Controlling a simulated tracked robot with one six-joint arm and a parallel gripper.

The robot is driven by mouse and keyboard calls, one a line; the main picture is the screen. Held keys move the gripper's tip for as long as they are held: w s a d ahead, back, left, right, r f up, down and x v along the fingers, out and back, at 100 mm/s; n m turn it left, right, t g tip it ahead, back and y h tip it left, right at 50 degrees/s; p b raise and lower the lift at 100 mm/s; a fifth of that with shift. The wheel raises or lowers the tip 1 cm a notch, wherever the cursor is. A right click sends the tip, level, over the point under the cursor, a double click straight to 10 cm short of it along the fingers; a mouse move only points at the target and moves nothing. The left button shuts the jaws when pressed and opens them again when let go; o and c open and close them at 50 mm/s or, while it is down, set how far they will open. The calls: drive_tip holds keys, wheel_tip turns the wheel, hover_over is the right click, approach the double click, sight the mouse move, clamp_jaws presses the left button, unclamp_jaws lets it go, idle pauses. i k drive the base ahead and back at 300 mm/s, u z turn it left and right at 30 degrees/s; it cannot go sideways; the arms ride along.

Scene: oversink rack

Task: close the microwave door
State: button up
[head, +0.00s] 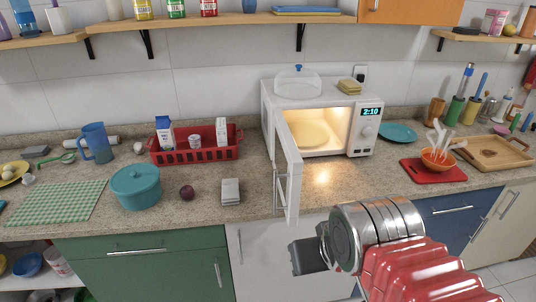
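The white microwave (370,125) stands on the counter against the wall, its lit inside showing a round turntable plate (308,134). Its door (290,170) is hinged at the left and stands wide open, swung out toward me over the counter's front. The door handle (280,189) shows on the left face of the door. My gripper (297,258) is in front of the counter, below the door's lower end. It appears apart from the door. My own wrist hides part of it, and its fingers do not show clearly enough to tell whether they are open.
A red board (433,171) with an orange bowl (438,160) lies to the right.

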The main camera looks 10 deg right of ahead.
sight(287, 162)
drive_tip(key=i, duration=0.3)
drive_tip(key=u, duration=0.2)
drive_tip(key=k, duration=0.7)
drive_tip(key=u, duration=0.6)
drive_tip(key=k, duration=0.6)
drive_tip(key=z, duration=0.3)
drive_tip(key=i, duration=1.7)
drive_tip(key=u, duration=0.6)
